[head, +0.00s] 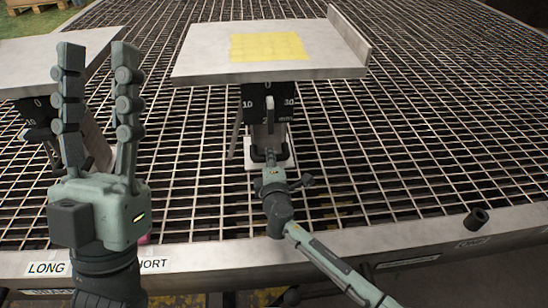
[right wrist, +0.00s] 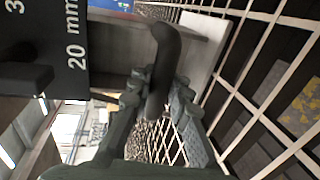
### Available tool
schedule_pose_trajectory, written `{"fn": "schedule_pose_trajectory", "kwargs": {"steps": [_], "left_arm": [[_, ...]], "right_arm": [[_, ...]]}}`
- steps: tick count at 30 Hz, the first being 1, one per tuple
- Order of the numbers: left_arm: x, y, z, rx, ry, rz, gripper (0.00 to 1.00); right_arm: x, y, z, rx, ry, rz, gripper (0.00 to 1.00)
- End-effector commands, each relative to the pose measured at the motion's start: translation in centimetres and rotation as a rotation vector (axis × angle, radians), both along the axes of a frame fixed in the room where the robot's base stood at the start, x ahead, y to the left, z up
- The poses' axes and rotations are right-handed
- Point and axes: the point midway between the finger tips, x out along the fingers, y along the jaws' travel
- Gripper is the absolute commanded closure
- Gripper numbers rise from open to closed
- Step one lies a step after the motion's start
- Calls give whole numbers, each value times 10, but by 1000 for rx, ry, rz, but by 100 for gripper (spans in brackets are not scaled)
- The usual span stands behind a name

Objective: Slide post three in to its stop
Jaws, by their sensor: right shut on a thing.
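A grey post with a black scale plate (head: 268,102) marked 0, 10, 30 and mm stands under a pale plate (head: 210,62) with a yellow patch. No number three shows on it. In the right wrist view the scale plate (right wrist: 40,45) reads 20 mm. My right gripper (head: 271,158) is at the front of this post. In the right wrist view it (right wrist: 160,100) is shut on a black curved handle (right wrist: 165,55), whose bent end stands out past the fingers. My left gripper (head: 97,58) is open, empty and points up at the left, in front of a second post.
A second pale plate (head: 30,65) on another scaled post stands at the left, partly hidden by my left gripper. A metal grating (head: 400,150) surrounds the posts. The front rail carries a LONG label (head: 46,268) and a black knob (head: 476,218). The grating at right is clear.

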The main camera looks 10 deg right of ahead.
Motion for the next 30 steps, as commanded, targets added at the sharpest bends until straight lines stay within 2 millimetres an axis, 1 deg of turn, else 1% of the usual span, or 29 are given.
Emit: {"fn": "schedule_pose_trajectory", "kwargs": {"steps": [1, 7, 8, 12, 13, 30], "left_arm": [[0, 0, 0, 0, 0, 0, 60], [0, 0, 0, 0, 0, 0, 60], [0, 0, 0, 0, 0, 0, 60], [0, 0, 0, 1, 1, 1, 60], [0, 0, 0, 1, 1, 1, 60], [0, 0, 1, 0, 0, 0, 60]], "right_arm": [[-2, 10, 2, 9, -1, 18, 100], [-2, 10, 2, 11, -2, 18, 100], [-2, 10, 2, 11, -2, 18, 81], [-1, 8, 1, 9, -1, 13, 63], [-1, 7, 1, 8, 0, 13, 61], [-1, 1, 0, 3, 0, 4, 61]]}}
